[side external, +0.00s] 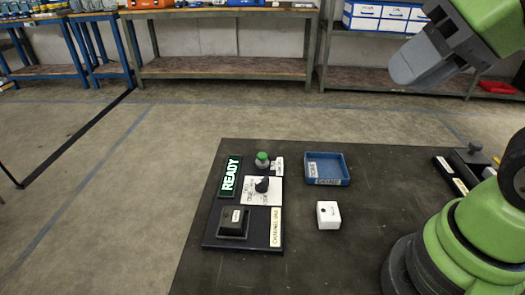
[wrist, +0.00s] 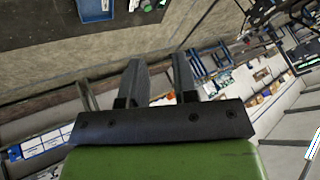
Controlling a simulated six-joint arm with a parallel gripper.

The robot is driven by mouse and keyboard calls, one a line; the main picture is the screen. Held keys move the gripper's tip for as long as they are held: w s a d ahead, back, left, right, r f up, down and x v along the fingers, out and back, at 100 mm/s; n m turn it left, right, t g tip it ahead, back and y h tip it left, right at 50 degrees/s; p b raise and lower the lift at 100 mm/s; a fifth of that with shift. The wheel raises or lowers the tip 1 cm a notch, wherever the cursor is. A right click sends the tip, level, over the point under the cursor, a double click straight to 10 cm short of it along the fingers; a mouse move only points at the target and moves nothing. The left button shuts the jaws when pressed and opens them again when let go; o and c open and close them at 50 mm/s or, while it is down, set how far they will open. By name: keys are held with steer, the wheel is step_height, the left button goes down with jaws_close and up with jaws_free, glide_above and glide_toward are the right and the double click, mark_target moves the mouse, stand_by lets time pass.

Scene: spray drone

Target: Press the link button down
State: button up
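A round green button (side external: 262,156) stands on a grey base at the top of the dark control panel (side external: 210,238), with a small white label (side external: 279,166) beside it. The label is too small to read, so I cannot confirm which control is the link button. My gripper (side external: 399,72) is high above the table at the upper right, well apart from the panel. In the wrist view, my gripper (wrist: 157,60) shows two fingers apart with nothing between them.

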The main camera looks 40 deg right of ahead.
steer(key=w+n, duration=0.1)
steer(key=w, duration=0.1)
steer(key=w+n+g, duration=0.1)
steer(key=w, duration=0.1)
steer(key=w+r+n, duration=0.1)
steer(key=w, duration=0.2)
steer(key=shift+w+d+g, duration=0.1)
steer(key=shift+d+g, duration=0.15)
steer(key=shift+g, duration=0.05)
jaws_close()
steer(key=w+d+f+n+g, duration=0.3)
steer(key=w+f+n, duration=0.6)
steer(key=w+f, duration=0.4)
steer(key=w, duration=0.5)
steer(key=shift+w+d+f+n, duration=0.15)
steer(key=shift+d+f+n, duration=0.1)
steer(key=shift+n, duration=0.15)
